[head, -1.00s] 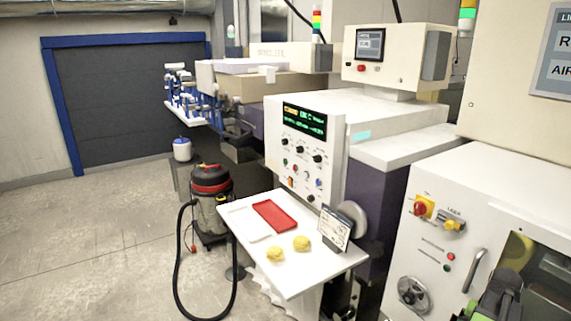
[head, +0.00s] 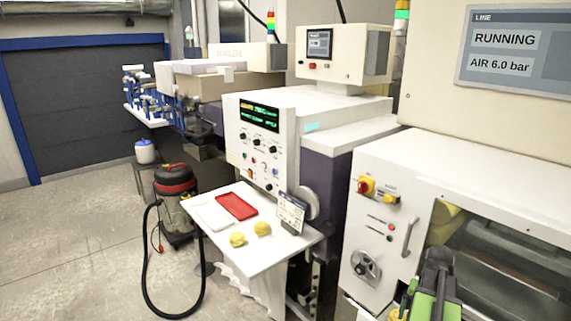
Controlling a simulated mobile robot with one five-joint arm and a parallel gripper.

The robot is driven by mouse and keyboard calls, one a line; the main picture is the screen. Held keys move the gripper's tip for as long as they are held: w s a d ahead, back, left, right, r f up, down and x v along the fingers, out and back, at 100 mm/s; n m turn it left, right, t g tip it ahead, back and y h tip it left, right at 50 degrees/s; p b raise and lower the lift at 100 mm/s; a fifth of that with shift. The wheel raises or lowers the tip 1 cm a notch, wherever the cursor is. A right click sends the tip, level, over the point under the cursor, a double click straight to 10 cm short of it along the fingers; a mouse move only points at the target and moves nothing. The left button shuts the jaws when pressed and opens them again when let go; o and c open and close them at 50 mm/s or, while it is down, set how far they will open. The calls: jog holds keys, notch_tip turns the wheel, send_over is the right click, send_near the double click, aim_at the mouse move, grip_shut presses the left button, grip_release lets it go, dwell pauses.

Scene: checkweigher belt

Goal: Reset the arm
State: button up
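Part of my arm, black and green, shows at the bottom right of the head view, in front of the white machine cabinet with the dark window. Its end, which looks like my gripper (head: 437,268), points up and away from me. I cannot make out separate fingertips or anything held. The lower part of the arm is cut off by the bottom edge of the picture.
A white side table (head: 285,244) holds a red tray (head: 237,206), a white tray (head: 212,216), two yellow lumps (head: 238,240) and a small sign (head: 291,213). A vacuum cleaner (head: 175,205) stands left of it. Open floor lies at the left.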

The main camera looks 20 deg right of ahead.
jog(key=w+a+n, duration=0.1)
jog(key=w+a, duration=0.3)
jog(key=w+a+n, duration=0.1)
jog(key=w+a, duration=0.3)
jog(key=a, duration=0.1)
jog(key=shift+w+a+n, duration=0.3)
jog(key=shift+n, duration=0.1)
jog(key=w+a+n, duration=0.2)
jog(key=a, duration=1)
jog(key=w+a+n, duration=0.3)
jog(key=a, duration=0.9)
jog(key=w+a+n, duration=0.2)
jog(key=a+n, duration=0.1)
jog(key=a, duration=0.9)
jog(key=shift+w, duration=0.35)
jog(key=shift+r, duration=0.1)
jog(key=shift+c, duration=0.3)
